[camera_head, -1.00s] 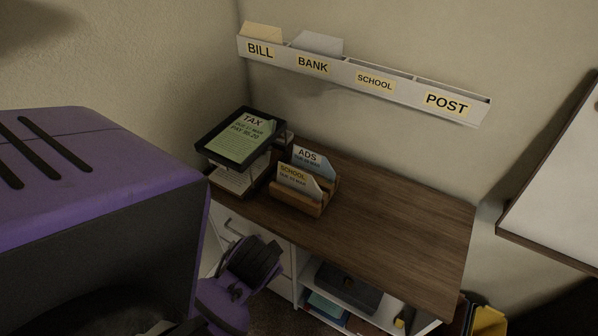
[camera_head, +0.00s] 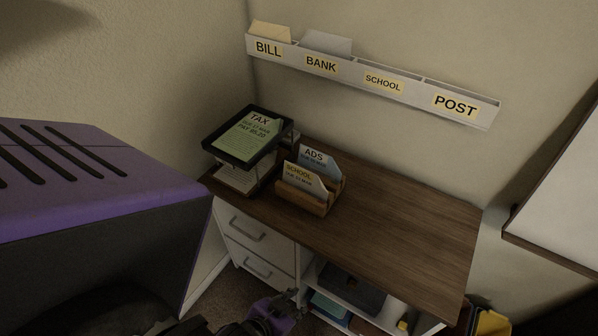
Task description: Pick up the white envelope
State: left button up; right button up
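Two upright envelopes stand in a wooden letter holder (camera_head: 301,200) on the desk. The rear one, marked ADS (camera_head: 326,168), looks pale bluish white. The front one, marked SCHOOL (camera_head: 305,180), looks cream or off-white. The dim light makes it hard to tell which is the white one. Their lower parts are hidden by the holder. My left gripper (camera_head: 270,322) shows only in part at the bottom edge, below and in front of the desk, well apart from the envelopes. My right gripper is not in view.
A black tray stack (camera_head: 247,160) with a green TAX paper stands left of the holder. The wooden desktop (camera_head: 400,235) is clear to the right. A wall rack (camera_head: 405,95) holds envelopes in the BILL and BANK slots. White drawers (camera_head: 258,236) are below.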

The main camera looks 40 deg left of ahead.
aim_at(308, 182)
jog(key=j+u, duration=0.1)
jog(key=u, duration=1.05)
jog(key=i+l, duration=0.05)
